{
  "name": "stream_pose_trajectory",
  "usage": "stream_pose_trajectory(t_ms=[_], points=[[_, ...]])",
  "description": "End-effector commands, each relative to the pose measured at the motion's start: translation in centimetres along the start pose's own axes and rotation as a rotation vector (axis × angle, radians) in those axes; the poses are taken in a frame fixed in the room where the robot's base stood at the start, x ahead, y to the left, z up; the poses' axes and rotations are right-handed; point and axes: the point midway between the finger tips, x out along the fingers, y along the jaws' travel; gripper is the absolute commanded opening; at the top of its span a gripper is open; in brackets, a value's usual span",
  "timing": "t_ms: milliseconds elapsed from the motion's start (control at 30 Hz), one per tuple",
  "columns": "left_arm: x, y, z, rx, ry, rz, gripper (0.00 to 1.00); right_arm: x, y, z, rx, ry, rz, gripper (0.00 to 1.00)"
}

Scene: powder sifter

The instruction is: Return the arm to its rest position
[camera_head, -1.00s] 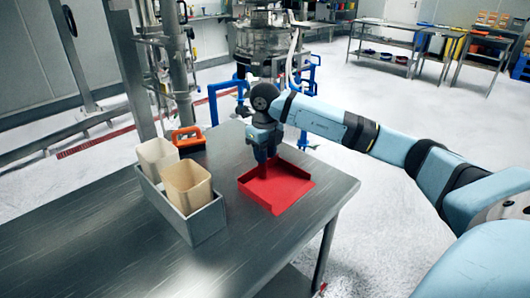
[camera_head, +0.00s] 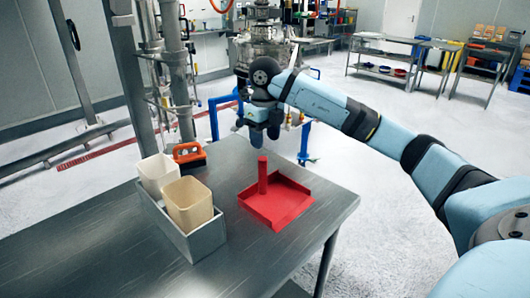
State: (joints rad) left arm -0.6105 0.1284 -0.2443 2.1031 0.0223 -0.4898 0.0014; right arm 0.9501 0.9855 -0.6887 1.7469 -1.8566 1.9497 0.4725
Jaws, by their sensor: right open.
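My right arm comes in from the right in the head view. Its gripper (camera_head: 264,132) points down above the far edge of the metal table. It is open and holds nothing. Below it, apart from it, a red scoop or dustpan-like tray (camera_head: 285,205) lies on the table, with its red handle (camera_head: 262,175) standing upright. My left gripper is not in view.
An orange and black tool (camera_head: 188,154) lies at the far edge. Processing equipment with blue pipes (camera_head: 305,140) stands behind.

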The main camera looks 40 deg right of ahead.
Motion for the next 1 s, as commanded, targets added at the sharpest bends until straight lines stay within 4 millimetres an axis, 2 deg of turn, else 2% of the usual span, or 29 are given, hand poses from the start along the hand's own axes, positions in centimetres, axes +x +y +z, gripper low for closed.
stream_pose_trajectory(t_ms=[100,200,1000], points=[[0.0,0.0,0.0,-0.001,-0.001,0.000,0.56,-1.4,0.0,0.0,0.000,0.000,0.000,0.52],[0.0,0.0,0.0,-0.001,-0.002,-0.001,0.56,-1.9,0.0,0.0,0.000,0.000,0.001,0.52],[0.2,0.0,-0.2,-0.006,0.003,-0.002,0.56,-1.9,0.0,0.0,0.000,0.001,0.000,0.52]])
